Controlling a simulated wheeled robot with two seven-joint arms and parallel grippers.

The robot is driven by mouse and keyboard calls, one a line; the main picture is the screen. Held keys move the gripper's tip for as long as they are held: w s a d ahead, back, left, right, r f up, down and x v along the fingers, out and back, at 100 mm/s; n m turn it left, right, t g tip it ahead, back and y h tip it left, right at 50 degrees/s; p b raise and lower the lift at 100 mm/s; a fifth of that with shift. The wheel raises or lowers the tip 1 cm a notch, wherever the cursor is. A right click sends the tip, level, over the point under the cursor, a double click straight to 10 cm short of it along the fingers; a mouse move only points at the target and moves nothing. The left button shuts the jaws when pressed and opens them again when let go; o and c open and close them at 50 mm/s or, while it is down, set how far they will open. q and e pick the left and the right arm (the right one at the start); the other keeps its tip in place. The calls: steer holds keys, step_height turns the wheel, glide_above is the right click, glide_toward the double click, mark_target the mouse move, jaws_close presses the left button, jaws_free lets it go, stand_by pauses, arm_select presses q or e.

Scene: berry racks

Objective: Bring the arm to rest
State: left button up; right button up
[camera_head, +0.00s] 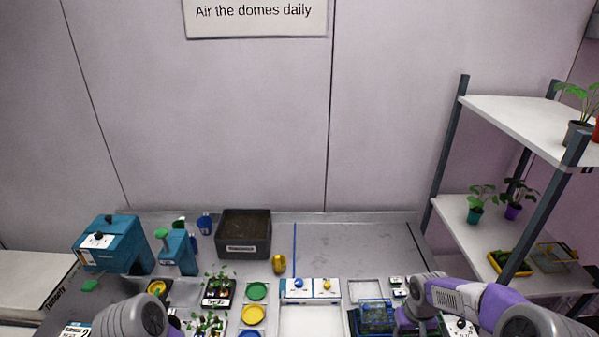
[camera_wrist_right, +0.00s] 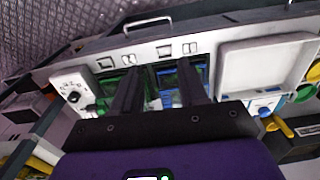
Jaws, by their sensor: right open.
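My right arm (camera_head: 465,297) reaches in from the right over the front right of the bench in the head view. My right gripper (camera_wrist_right: 160,92) is open in the right wrist view, its two dark fingers apart with nothing held between them. Beyond the fingers are a green compartment (camera_wrist_right: 106,84) and a blue compartment (camera_wrist_right: 170,84) of a bench unit. My left arm (camera_head: 142,316) shows only as a rounded grey link at the bottom left; its gripper is out of sight.
A clear blue box (camera_head: 375,316) stands beside my right arm. Green and yellow discs (camera_head: 254,314), a dark soil bin (camera_head: 244,234) and a teal machine (camera_head: 108,245) share the bench (camera_head: 350,240). A plant rack (camera_head: 463,222) stands right. The bench's back right is clear.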

steer(key=s+a+f+y+b, duration=0.1)
steer(key=a+f+b, duration=0.15)
steer(key=f, duration=0.35)
steer(key=a+f+y+b, duration=0.1)
steer(key=a+f, duration=0.3)
steer(key=f, duration=0.2)
arm_select(q)
step_height(320, 180, down, 13)
steer(key=b, duration=0.9)
steer(key=shift+w, duration=0.4)
arm_select(e)
steer(key=s+a+f+m+y, duration=0.1)
steer(key=s+a+f, duration=0.5)
steer(key=s+f, duration=0.2)
steer(key=s+a+f+m+y, duration=0.1)
steer(key=s+a+f, duration=0.5)
steer(key=f, duration=0.5)
steer(key=shift+s+f+m+t, duration=0.3)
steer(key=shift+s, duration=0.9)
arm_select(q)
steer(key=shift+f, duration=0.1)
